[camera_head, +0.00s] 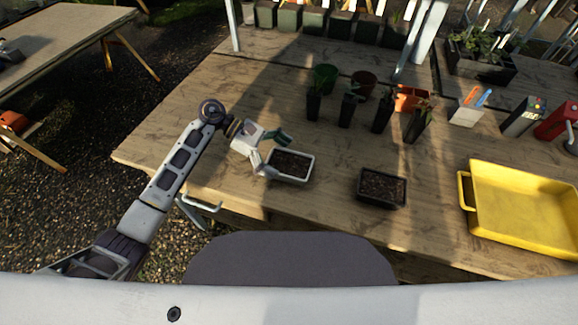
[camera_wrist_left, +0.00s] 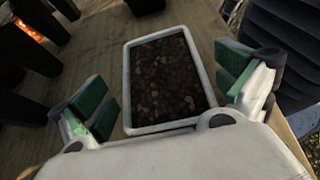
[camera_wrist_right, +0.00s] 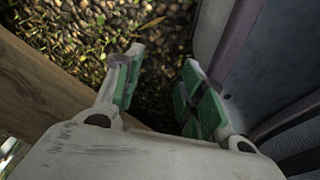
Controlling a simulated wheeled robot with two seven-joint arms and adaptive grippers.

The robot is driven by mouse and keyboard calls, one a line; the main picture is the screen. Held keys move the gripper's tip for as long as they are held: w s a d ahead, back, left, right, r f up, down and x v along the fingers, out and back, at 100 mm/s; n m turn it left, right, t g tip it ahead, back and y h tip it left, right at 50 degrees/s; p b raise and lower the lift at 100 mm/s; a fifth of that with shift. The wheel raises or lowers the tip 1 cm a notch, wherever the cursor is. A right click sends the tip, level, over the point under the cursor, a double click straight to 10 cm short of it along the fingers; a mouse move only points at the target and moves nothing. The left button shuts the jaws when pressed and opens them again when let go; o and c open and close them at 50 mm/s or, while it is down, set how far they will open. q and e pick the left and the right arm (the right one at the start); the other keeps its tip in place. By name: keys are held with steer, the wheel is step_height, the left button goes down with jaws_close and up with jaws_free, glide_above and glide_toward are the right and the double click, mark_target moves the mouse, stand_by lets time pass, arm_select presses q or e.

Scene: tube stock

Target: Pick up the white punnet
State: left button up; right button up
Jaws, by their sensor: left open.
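The white punnet (camera_head: 291,179) is a small rectangular tray filled with dark soil, standing on the wooden table. My left gripper (camera_head: 272,152) is open at its left end. In the left wrist view the punnet (camera_wrist_left: 128,92) lies just ahead, between the two green-padded fingers of the left gripper (camera_wrist_left: 165,95); I cannot tell whether they touch it. My right gripper (camera_wrist_right: 160,88) shows only in its own wrist view, with its green-padded fingers apart and nothing between them, over gravel beside the table edge.
A black punnet of soil (camera_head: 381,188) stands to the right of the white one. A yellow tray (camera_head: 466,205) is at the right. Black pots with plants (camera_head: 313,105), a green pot (camera_head: 325,75) and an orange pot (camera_head: 412,97) stand behind. Bare wood lies between.

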mark_target(286, 163)
arm_select(q)
steer(key=x, duration=0.2)
steer(key=shift+s+d+f, duration=0.1)
steer(key=shift+d+f, duration=0.05)
steer(key=shift+d, duration=0.05)
steer(key=shift+s+d+f, duration=0.1)
steer(key=shift+d+f, duration=0.05)
steer(key=shift+d, duration=0.15)
arm_select(e)
steer(key=shift+s+d, duration=0.45)
steer(key=shift+s, duration=0.2)
steer(key=shift+f, duration=0.1)
arm_select(q)
steer(key=shift+s, duration=0.1)
steer(key=c, duration=1.1)
steer(key=shift+f, duration=0.15)
arm_select(e)
steer(key=shift+s+a, duration=0.1)
